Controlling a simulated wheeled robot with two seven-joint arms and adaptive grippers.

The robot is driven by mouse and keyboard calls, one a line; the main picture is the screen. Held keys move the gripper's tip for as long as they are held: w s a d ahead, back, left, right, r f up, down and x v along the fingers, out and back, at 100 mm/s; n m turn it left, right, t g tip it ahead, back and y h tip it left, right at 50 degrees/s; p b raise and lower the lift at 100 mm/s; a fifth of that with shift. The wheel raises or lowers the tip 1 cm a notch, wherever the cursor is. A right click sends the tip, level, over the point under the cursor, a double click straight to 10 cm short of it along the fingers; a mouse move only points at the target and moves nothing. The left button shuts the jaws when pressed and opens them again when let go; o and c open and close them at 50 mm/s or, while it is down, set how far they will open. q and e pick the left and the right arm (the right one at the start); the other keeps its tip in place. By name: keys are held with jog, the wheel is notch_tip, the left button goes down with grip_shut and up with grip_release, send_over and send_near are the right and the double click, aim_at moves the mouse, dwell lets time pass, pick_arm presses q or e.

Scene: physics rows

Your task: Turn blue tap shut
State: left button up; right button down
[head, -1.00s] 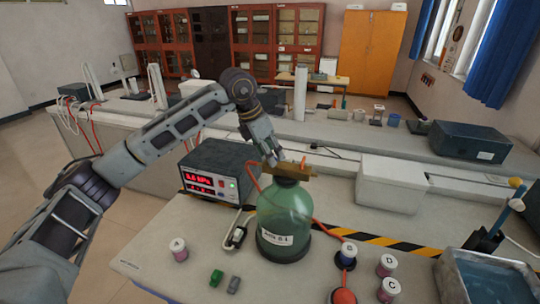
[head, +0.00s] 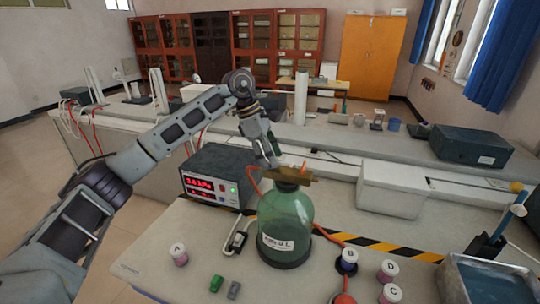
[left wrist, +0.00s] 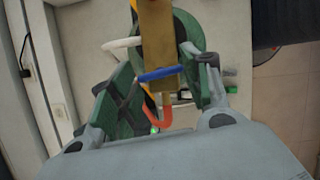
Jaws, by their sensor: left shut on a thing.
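The blue tap (left wrist: 160,74) shows in the left wrist view as a short blue lever lying across a brass fitting. My left gripper (head: 270,160) is shut on this lever; its green-padded fingers stand at the lever's two sides. The brass fitting (head: 290,174) sits on top of a green glass bottle (head: 285,222) with a white label. The blue lever is hidden behind my fingers in the head view. An orange tube (left wrist: 158,116) shows below the lever in the left wrist view. My right gripper is not in view.
A dark meter with a red display (head: 212,178) stands left of the bottle. A grey box (head: 391,190) is behind right, a water tray (head: 492,284) front right. The front left bench is mostly clear.

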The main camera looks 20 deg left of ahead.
pick_arm(q)
jog(key=shift+w+r+m, duration=0.1)
jog(key=shift+r+m, duration=0.05)
jog(key=shift+m, duration=0.55)
jog(key=shift+g, duration=0.3)
jog(key=o, duration=1)
jog(key=shift+v, duration=5.9)
